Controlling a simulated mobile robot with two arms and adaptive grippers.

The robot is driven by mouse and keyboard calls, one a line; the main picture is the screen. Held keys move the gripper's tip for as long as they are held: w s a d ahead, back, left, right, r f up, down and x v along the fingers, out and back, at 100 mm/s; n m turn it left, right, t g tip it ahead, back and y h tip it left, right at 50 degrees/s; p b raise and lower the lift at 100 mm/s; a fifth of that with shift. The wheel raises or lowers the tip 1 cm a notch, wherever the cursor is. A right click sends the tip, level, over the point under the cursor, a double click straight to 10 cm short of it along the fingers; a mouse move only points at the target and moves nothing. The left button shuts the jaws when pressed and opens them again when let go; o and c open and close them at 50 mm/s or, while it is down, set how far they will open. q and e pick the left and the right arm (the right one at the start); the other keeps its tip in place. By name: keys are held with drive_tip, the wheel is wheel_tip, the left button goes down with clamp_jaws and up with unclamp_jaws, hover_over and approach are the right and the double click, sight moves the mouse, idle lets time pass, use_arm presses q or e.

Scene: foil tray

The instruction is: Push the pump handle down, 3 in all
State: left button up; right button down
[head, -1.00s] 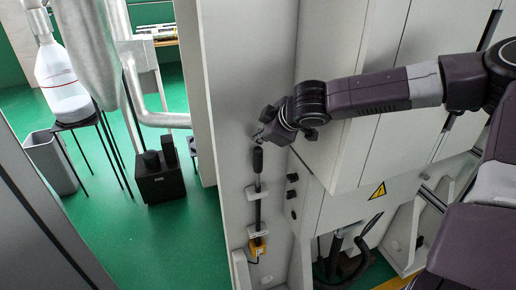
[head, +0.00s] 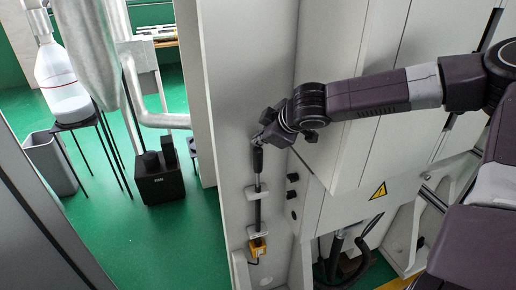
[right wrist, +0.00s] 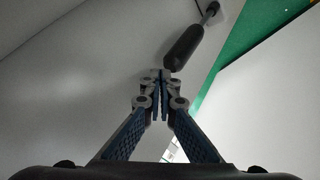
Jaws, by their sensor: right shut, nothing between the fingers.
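The pump handle is a black grip (head: 258,159) on an upright rod, mounted on the pale cabinet wall. My right gripper (head: 257,141) is shut and empty, just at the top end of the grip in the head view. In the right wrist view the closed fingertips (right wrist: 161,76) are close beside the near end of the black grip (right wrist: 183,48); I cannot tell whether they touch. My left gripper is not in view.
Left of the wall is open green floor (head: 150,240), with a bottle (head: 62,85) on a stand and a grey bin (head: 50,162).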

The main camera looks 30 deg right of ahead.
sight(260, 155)
drive_tip(key=shift+s+f+b, duration=0.1)
drive_tip(key=shift+f+b, duration=2.3)
drive_tip(key=shift+f, duration=0.35)
idle(1.7)
drive_tip(key=shift+r+p, duration=2.85)
drive_tip(key=shift+r, duration=0.25)
drive_tip(key=shift+w+r+p, duration=0.2)
drive_tip(key=shift+r+p, duration=0.25)
drive_tip(key=shift+r, duration=0.1)
wheel_tip(260, 155, up, 4)
drive_tip(key=p, duration=0.3)
drive_tip(key=shift+p, duration=0.4)
